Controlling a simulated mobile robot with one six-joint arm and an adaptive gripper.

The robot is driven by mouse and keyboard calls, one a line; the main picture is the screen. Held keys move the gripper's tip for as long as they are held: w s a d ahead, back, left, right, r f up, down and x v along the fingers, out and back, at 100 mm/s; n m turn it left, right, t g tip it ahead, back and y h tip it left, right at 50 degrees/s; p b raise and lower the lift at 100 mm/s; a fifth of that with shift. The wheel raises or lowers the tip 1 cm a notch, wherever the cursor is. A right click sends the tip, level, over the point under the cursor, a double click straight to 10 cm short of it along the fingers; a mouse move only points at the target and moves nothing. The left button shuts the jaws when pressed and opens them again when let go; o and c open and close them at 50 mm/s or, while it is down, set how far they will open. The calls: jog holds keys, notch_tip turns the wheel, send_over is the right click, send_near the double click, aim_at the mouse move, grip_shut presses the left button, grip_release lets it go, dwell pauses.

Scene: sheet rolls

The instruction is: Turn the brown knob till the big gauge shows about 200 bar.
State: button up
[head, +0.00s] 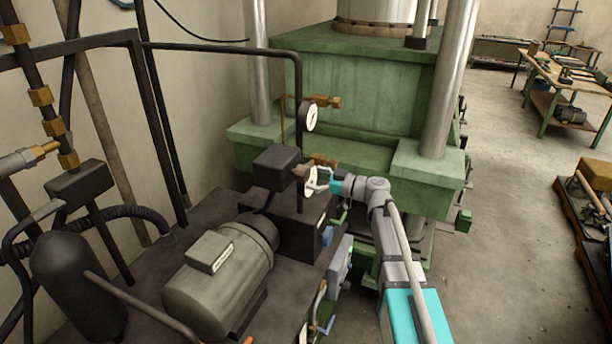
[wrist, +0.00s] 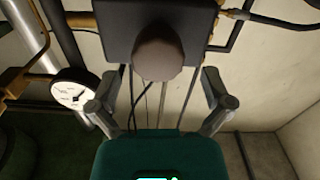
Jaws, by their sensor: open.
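The brown knob (wrist: 158,57) sits on a dark box (wrist: 115,30) in the wrist view, ahead of my gripper (wrist: 160,78). In the head view the knob (head: 300,172) is small and partly covered by my gripper (head: 317,181). My gripper is open, with one finger on each side of the knob's line. I see no clear contact with the knob. A white round gauge (head: 310,117) with a dark rim stands above the knob in the head view. A white gauge dial (wrist: 73,89) also shows left of my fingers in the wrist view. Neither dial's numbers can be read.
A grey motor (head: 222,265) and a dark cylinder (head: 75,285) stand at the lower left. Black pipes (head: 215,47) and brass fittings surround the box. A green press (head: 350,90) stands behind. The floor (head: 510,190) at the right is clear up to the benches.

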aim_at(308, 176)
jog(key=shift+x, duration=1.8)
jog(key=c, duration=1)
jog(key=shift+d+f, duration=0.1)
jog(key=shift+d, duration=0.2)
jog(key=shift+c, duration=0.2)
jog(key=shift+a, duration=0.15)
